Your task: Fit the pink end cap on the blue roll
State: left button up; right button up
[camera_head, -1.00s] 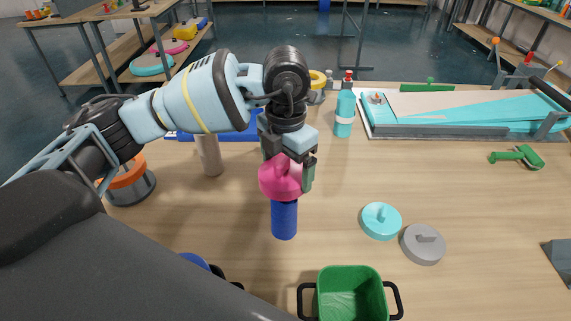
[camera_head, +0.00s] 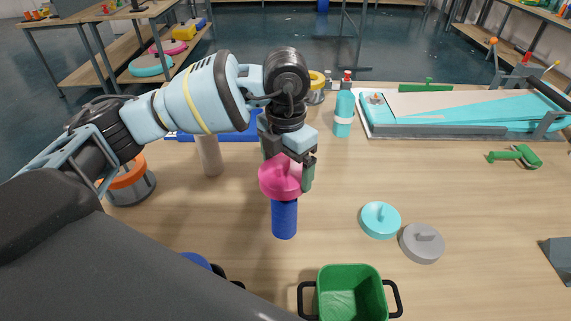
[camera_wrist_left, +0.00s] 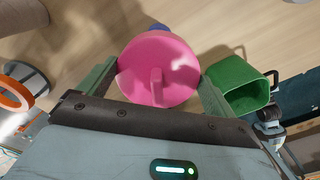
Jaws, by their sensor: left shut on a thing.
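The pink end cap (camera_head: 281,178) is a round disc with a raised grip bar, and it also shows in the left wrist view (camera_wrist_left: 158,70). My left gripper (camera_head: 288,172) is shut on it, with green fingers on opposite sides of its rim. The blue roll (camera_head: 284,220) stands upright on the table directly under the cap. The cap's underside meets or hides the roll's top; I cannot tell whether it is seated or just above. My right gripper is not in view.
A turquoise cap (camera_head: 380,219) and a grey cap (camera_head: 423,243) lie to the right. A green bin (camera_head: 350,272) stands in front. A beige cylinder (camera_head: 208,156) and a turquoise bottle (camera_head: 344,110) stand behind. The table's right middle is mostly clear.

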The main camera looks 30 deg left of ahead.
pick_arm(q)
jog(key=shift+f, duration=1.8)
dwell(0.9)
jog(key=o, duration=0.7)
jog(key=shift+c, duration=0.2)
jog(key=shift+r, duration=3.5)
